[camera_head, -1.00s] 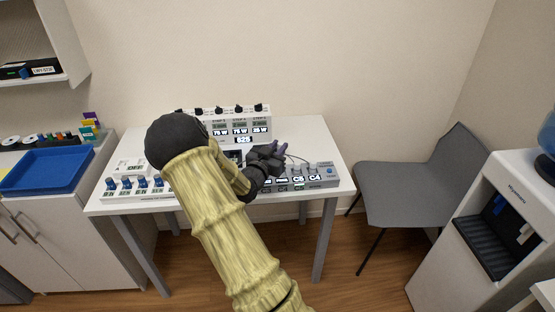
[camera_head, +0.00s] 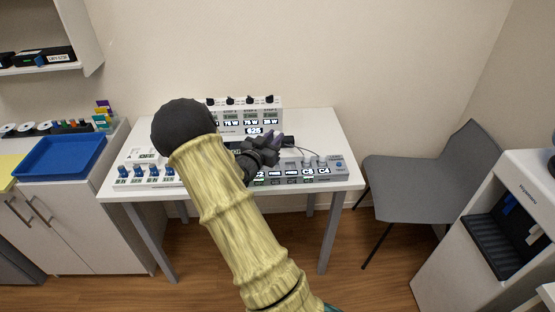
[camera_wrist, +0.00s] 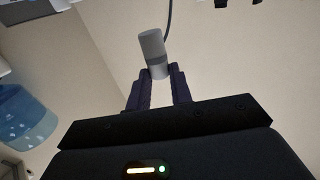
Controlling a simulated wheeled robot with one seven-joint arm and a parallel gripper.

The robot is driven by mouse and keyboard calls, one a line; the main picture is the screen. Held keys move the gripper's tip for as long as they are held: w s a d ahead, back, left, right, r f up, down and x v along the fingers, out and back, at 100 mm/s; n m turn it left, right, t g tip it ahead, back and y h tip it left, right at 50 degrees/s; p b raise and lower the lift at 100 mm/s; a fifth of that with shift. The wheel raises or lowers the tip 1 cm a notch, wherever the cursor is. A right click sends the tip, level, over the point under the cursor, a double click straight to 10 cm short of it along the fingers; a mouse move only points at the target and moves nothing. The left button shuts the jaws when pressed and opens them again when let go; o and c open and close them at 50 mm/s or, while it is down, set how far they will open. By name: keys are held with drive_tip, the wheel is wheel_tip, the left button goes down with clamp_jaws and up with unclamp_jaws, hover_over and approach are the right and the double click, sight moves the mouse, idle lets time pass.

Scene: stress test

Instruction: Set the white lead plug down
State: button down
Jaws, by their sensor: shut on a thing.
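In the head view, my gripper (camera_head: 272,143) is over the right half of the white table, just above the back of the grey panel with labelled sockets (camera_head: 310,172). A thin cable curves to the right of my gripper. My arm hides part of the table's middle.
The white table (camera_head: 343,147) also bears a stress-test unit with lit displays (camera_head: 248,117) at the back and a row of blue-knobbed devices (camera_head: 147,172) at the left. A blue tray (camera_head: 62,158) lies on the left cabinet. A grey chair (camera_head: 420,187) and a water dispenser (camera_head: 505,215) stand right.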

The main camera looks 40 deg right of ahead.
drive_tip(key=shift+w+a, duration=0.25)
drive_tip(key=shift+a, duration=0.2)
drive_tip(key=shift+f, duration=3.05)
drive_tip(key=shift+f, duration=0.1)
drive_tip(key=shift+f, duration=1.8)
